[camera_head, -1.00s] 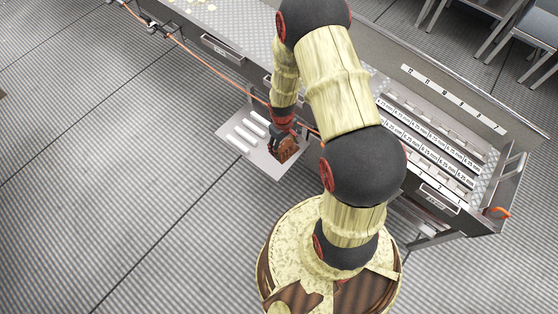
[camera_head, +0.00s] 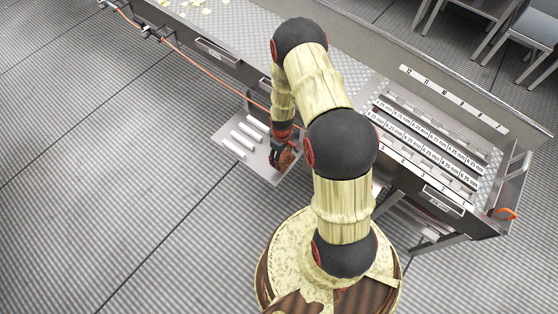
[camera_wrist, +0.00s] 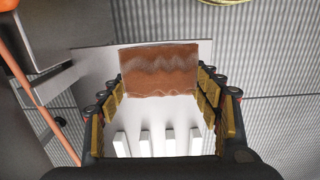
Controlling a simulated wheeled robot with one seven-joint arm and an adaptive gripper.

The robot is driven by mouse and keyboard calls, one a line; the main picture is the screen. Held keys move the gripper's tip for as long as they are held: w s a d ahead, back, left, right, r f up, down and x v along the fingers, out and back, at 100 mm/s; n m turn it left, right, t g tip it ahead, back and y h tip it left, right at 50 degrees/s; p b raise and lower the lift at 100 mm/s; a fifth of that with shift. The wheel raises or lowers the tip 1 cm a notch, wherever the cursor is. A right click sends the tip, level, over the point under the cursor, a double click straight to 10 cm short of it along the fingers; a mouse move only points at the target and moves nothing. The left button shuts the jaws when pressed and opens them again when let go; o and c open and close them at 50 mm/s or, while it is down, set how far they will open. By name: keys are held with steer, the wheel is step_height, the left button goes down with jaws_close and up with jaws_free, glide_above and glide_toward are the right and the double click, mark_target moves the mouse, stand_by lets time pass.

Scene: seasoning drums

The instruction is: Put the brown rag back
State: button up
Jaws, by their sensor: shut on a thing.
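The brown rag (camera_head: 287,159) is in my gripper (camera_head: 281,150), over the right part of a metal shelf (camera_head: 262,169) that juts from the bench side. In the wrist view the rag (camera_wrist: 160,70) spans the space between the two finger rows of my gripper (camera_wrist: 168,85), near their tips. The gripper is shut on it. The shelf (camera_wrist: 90,62) lies behind the rag. I cannot tell whether the rag touches the shelf.
Several white bars (camera_head: 242,140) lie side by side on the left of the shelf; they also show low in the wrist view (camera_wrist: 168,142). An orange hose (camera_head: 190,49) runs along the bench edge. Labelled rows (camera_head: 430,135) fill the bench's right part. Open floor lies left.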

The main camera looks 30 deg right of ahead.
steer(key=shift+w+f+b, duration=0.35)
steer(key=shift+w+f, duration=0.75)
steer(key=shift+f, duration=0.15)
steer(key=shift+w+f+b, duration=0.15)
steer(key=shift+f+b, duration=0.3)
steer(key=shift+f, duration=0.45)
steer(key=shift+w+f+b, duration=0.15)
steer(key=shift+f+b, duration=0.25)
steer(key=shift+f, duration=0.45)
steer(key=shift+f, duration=0.2)
steer(key=o, duration=1.1)
steer(key=shift+r, duration=0.1)
steer(key=shift+r, duration=0.1)
